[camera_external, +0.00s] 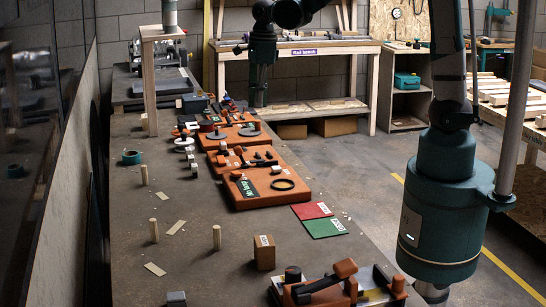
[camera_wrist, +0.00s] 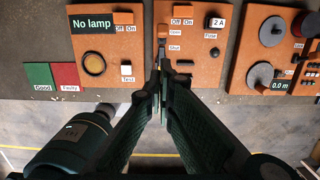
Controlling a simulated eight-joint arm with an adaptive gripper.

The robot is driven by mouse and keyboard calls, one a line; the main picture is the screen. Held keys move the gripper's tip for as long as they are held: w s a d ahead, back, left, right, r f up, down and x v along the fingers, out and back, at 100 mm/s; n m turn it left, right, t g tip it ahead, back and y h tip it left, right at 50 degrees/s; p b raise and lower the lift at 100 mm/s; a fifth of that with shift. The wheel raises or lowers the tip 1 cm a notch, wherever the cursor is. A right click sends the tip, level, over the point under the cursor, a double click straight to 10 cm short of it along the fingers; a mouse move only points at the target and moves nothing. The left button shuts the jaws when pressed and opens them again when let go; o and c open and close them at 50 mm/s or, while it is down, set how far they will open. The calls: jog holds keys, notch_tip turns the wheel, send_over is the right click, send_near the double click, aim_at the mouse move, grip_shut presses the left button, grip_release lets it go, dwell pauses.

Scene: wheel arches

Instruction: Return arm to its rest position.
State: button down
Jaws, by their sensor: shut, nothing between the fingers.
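My gripper (camera_wrist: 166,66) shows at the centre of the wrist view with its two dark fingers together at the tips and nothing between them. In the external view my gripper (camera_external: 258,104) hangs pointing down at the far part of the bench, near the orange boards; its fingertips are small there. In the wrist view the tips lie over the front of the middle orange board (camera_wrist: 188,55); I cannot tell the height. My arm reaches in from the upper right of the external view.
The long grey bench (camera_external: 190,240) carries several orange boards, one labelled "No lamp" (camera_wrist: 95,24). Red (camera_external: 312,210) and green (camera_external: 325,227) cards lie beside them. Wooden pegs, a wooden block (camera_external: 264,252) and another orange device (camera_external: 340,285) stand nearer. Open floor lies right of the bench.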

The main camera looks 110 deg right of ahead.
dwell(0.3)
jog(key=w+a+r+n+t+h, duration=0.1)
jog(key=a+r+n, duration=0.3)
jog(key=a+n, duration=0.55)
jog(key=a+r+n+t, duration=0.25)
jog(key=a+n, duration=0.45)
jog(key=a, duration=0.6)
jog(key=s+a+n+t, duration=0.1)
jog(key=s+a+n, duration=0.1)
jog(key=a+n, duration=0.4)
jog(key=s+a+n+b, duration=0.1)
jog(key=s+a+n, duration=0.2)
jog(key=a+n, duration=0.3)
jog(key=s+a+r+n+t+y, duration=0.1)
jog(key=s+a+n, duration=0.1)
jog(key=a+n, duration=0.5)
jog(key=shift+s+t+b, duration=0.3)
jog(key=shift+s+t, duration=0.05)
jog(key=shift+r+n, duration=0.1)
jog(key=shift+n, duration=0.15)
jog(key=c, duration=3.2)
grip_release()
jog(key=shift+c, duration=0.2)
